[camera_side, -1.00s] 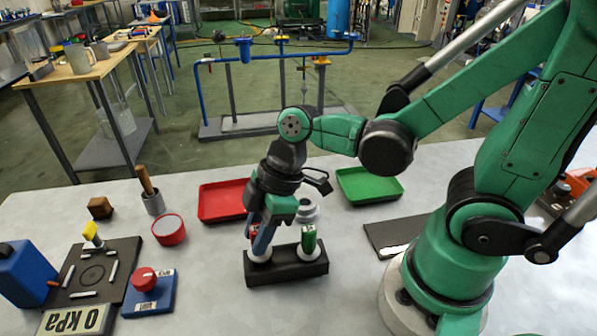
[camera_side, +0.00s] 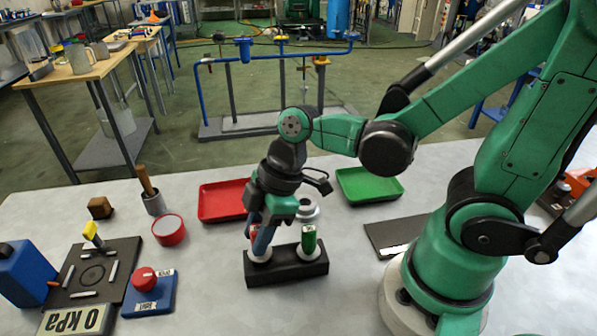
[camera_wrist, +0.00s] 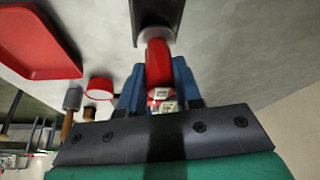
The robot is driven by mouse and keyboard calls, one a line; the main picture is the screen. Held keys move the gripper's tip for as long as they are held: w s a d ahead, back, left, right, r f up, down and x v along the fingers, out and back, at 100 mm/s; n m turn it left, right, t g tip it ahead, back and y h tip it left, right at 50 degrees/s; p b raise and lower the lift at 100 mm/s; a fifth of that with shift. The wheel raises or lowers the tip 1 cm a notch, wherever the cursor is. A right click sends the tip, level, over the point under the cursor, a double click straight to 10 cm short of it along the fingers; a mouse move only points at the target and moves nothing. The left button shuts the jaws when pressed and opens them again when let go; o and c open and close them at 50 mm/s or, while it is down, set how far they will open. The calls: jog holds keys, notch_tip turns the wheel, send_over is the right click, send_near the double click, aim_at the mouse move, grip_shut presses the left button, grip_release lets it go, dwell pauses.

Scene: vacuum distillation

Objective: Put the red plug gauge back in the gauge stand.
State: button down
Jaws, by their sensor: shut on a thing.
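The red plug gauge (camera_side: 253,231) is upright at the left end of the black gauge stand (camera_side: 287,274), mostly hidden behind a blue finger. My gripper (camera_side: 260,243) points down and is shut on the red gauge. In the wrist view the red gauge (camera_wrist: 158,64) lies between the blue fingers, and its far end meets a pale ring on the dark stand (camera_wrist: 158,12). I cannot tell how deep it sits. A green gauge (camera_side: 309,238) stands upright in the right end of the stand, a short gap from my gripper.
A red tray (camera_side: 222,214) and a green tray (camera_side: 369,199) lie behind the stand, with a grey ring-shaped part (camera_side: 308,208) between them. A red round container (camera_side: 168,230) and a blue base with a red knob (camera_side: 144,279) are to the left. Bare table surrounds the stand.

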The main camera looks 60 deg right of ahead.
jog(key=shift+f, duration=0.9)
dwell(0.8)
dwell(0.5)
grip_release()
dwell(0.3)
dwell(0.4)
jog(key=shift+r, duration=3.5)
jog(key=w+d+r+m+t+h, duration=0.1)
jog(key=d+m+t+h, duration=0.3)
jog(key=d+m, duration=0.4)
jog(key=w+m, duration=0.1)
jog(key=m, duration=0.3)
jog(key=shift+d+r+t, duration=0.15)
jog(key=shift+r+t, duration=0.15)
jog(key=shift+t, duration=0.1)
